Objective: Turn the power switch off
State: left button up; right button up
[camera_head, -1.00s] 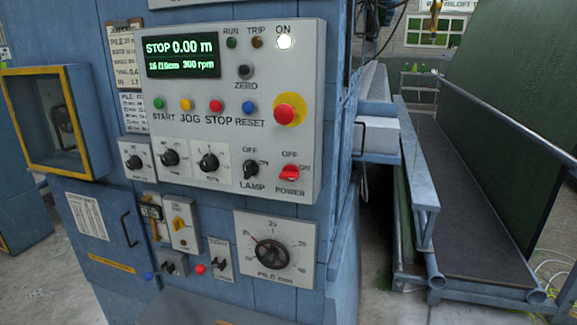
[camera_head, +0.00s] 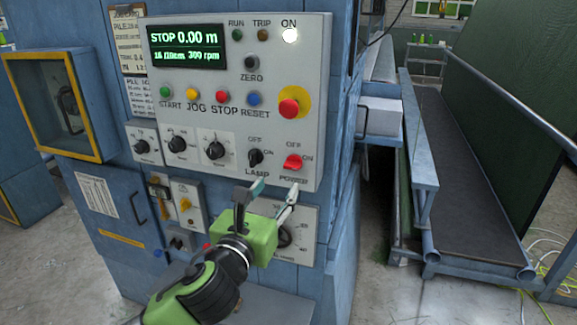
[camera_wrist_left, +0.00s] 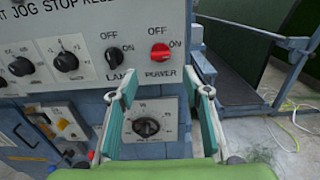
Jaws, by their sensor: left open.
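The red power switch (camera_head: 293,162) is a rotary knob at the lower right of the grey control panel (camera_head: 313,95). Its marks read OFF above and ON to the right, and the ON lamp (camera_head: 290,35) glows white. The switch also shows in the left wrist view (camera_wrist_left: 160,52), beyond the fingertips. My left gripper (camera_head: 273,192) is open and empty, below the switch and apart from it. It also shows in the left wrist view (camera_wrist_left: 160,92), its two fingers spread. My right gripper is not in view.
The black lamp switch (camera_head: 255,157) is just left of the power switch. A red stop button (camera_head: 289,108) on a yellow disc sits above. The pile dial (camera_head: 284,236) is partly hidden behind my left gripper. A metal-railed conveyor (camera_head: 470,180) stands at right.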

aim_at(291, 166)
pick_arm(q)
jog(key=shift+p+x, duration=1)
jog(key=shift+x, duration=3.85)
jog(key=c, duration=1.1)
